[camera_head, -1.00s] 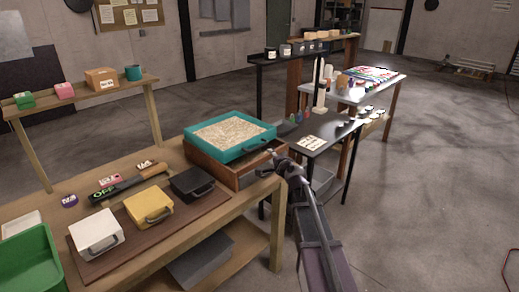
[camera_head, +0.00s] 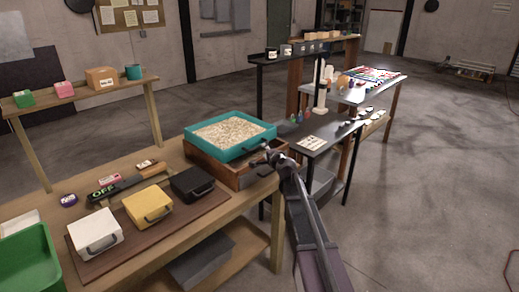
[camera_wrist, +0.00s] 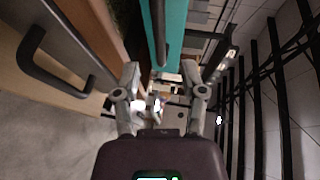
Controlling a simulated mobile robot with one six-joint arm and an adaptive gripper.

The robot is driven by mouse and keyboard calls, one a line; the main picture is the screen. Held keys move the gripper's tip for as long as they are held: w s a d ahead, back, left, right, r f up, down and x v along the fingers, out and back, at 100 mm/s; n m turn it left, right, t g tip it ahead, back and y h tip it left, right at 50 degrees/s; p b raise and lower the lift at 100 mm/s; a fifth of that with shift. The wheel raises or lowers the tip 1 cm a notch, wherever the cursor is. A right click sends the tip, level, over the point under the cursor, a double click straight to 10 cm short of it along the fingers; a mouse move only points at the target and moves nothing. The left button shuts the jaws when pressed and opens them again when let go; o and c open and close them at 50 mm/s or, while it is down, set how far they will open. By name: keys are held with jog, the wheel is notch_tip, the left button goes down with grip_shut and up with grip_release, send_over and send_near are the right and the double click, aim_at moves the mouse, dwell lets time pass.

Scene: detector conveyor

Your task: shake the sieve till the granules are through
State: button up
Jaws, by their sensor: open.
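The sieve is a teal square tray (camera_head: 205,148) on a brown wooden box (camera_head: 210,168) at the workbench's right end. Pale granules (camera_head: 228,131) cover its inside. My gripper (camera_head: 268,156) is at the sieve's right front side, close to its dark handle. In the wrist view, my gripper (camera_wrist: 162,76) is open with its two fingers apart. The sieve's teal wall (camera_wrist: 176,28) and its dark handle (camera_wrist: 158,35) lie ahead, in line with the gap between the fingers. I cannot tell whether the fingers touch the handle. Whatever is beneath the granules is hidden.
A white case (camera_head: 96,230), a yellow case (camera_head: 148,206) and a black case (camera_head: 192,184) stand on a brown mat at left. A green bin (camera_head: 30,262) is at the near left. A dark table (camera_head: 325,135) stands behind my arm.

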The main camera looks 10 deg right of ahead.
aim_at(259, 146)
jog(key=shift+b+x, duration=0.55)
jog(key=shift+x, duration=3)
grip_shut()
